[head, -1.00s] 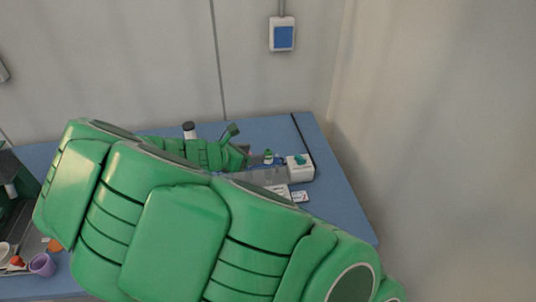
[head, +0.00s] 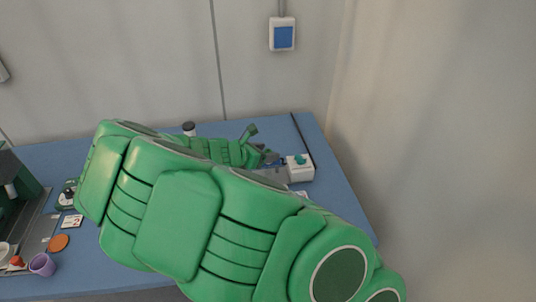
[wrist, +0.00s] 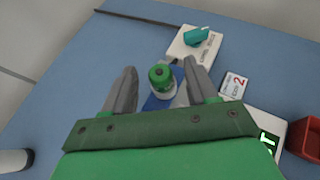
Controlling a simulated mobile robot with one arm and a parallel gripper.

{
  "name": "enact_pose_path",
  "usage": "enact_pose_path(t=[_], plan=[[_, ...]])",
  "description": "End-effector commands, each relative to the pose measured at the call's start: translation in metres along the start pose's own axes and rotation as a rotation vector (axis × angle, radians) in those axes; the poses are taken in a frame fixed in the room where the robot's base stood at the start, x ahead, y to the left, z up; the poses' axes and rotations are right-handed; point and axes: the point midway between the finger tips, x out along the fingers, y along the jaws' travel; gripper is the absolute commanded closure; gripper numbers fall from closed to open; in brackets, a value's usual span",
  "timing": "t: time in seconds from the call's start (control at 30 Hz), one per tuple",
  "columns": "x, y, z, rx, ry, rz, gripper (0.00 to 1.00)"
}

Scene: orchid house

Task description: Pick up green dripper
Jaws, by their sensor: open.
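The green dripper (wrist: 162,82), a small bottle with a green top and pale body, stands upright on the blue table in the wrist view. It sits on or just in front of a darker blue patch (wrist: 153,104). My gripper (wrist: 160,66) is open, with one grey finger on each side of the dripper and visible gaps between. In the head view my gripper (head: 270,156) is over the back right of the table, and I cannot make out the dripper there.
A white box (wrist: 183,53) with a teal piece (wrist: 197,36) stands just behind the dripper. A thin dark rod (wrist: 140,17) lies at the back.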

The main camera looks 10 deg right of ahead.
Motion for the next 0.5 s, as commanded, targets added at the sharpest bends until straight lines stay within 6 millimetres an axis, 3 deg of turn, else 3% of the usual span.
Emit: enact_pose_path(t=[0.1,0.43,0.5], plan=[[-0.0002,0.0000,0.0000,0.000,0.000,0.000,0.45],[-0.0002,0.0000,0.0001,0.000,0.000,0.000,0.96],[-0.0002,-0.0001,0.0001,0.000,0.000,0.000,1.00]])
